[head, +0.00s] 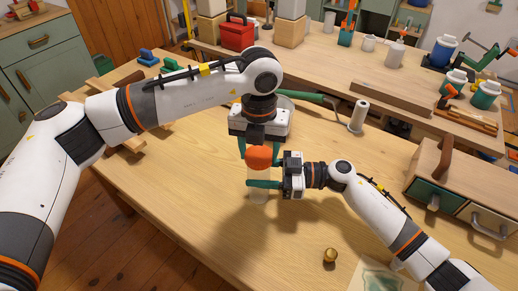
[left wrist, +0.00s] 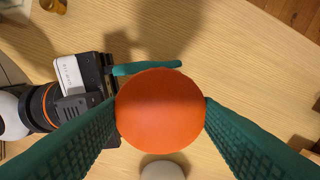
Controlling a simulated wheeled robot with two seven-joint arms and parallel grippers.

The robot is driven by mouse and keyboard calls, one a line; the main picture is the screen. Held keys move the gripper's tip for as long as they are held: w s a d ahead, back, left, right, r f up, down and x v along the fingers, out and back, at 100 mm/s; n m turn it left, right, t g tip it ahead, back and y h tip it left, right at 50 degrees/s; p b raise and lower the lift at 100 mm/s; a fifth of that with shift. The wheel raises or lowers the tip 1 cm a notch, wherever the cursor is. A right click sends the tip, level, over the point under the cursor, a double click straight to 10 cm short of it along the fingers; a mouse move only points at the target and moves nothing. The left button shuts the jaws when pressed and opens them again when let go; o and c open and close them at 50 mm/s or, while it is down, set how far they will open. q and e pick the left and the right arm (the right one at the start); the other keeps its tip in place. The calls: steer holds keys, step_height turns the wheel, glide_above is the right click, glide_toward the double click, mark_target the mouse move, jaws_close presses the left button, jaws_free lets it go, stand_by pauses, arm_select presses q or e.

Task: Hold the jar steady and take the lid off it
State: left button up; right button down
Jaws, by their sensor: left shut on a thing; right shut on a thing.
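The jar (head: 258,196) is pale and stands upright on the wooden table, partly hidden by my right gripper. Its round orange lid (head: 258,157) is at the jar's top; I cannot tell whether there is a gap between them. My left gripper (head: 258,150) comes down from above and is shut on the lid. In the left wrist view the lid (left wrist: 160,110) sits between both green fingers and hides the jar. My right gripper (head: 264,176) comes in from the right and is shut around the jar's body. One of its fingers (left wrist: 147,68) shows beside the lid in the left wrist view.
A brass knob-like piece (head: 330,256) lies at the front right. A white roll on a stand (head: 358,116) is behind right. A drawer box (head: 465,190) stands at the right edge. A white rounded thing (left wrist: 162,170) is partly hidden by the lid. The front left tabletop is clear.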

mark_target(259, 155)
arm_select(q)
steer(key=shift+r, duration=2)
arm_select(e)
steer(key=c, duration=0.6)
jaws_free()
arm_select(q)
steer(key=shift+f+b, duration=0.8)
steer(key=shift+f, duration=0.05)
arm_select(e)
steer(key=d, duration=1.1)
steer(key=shift+s+d+f, duration=0.1)
steer(key=shift+s+d, duration=0.1)
steer(key=shift+s, duration=0.1)
steer(key=shift+d, duration=0.3)
